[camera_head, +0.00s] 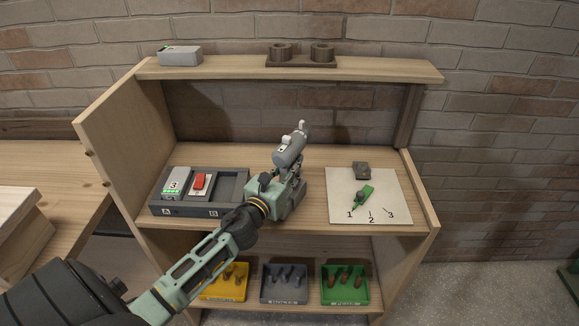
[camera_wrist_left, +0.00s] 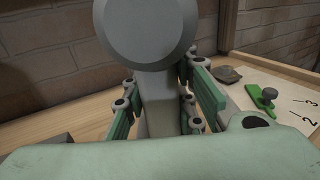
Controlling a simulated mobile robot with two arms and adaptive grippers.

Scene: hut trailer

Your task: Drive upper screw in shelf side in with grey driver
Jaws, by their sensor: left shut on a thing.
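In the left wrist view the driver's round grey end (camera_wrist_left: 148,28) fills the top middle, between the green fingers (camera_wrist_left: 160,110). The wooden shelf side (camera_head: 120,135) stands at the left. My right gripper is not in view.
A dark tray (camera_head: 198,211) holds a grey block marked 3 and a red switch. A white board (camera_head: 400,205) with a green pointer lies right. Yellow (camera_head: 225,294), grey (camera_head: 284,298) and green (camera_head: 345,294) bins stand below. A dark two-ring holder (camera_head: 301,62) sits on top.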

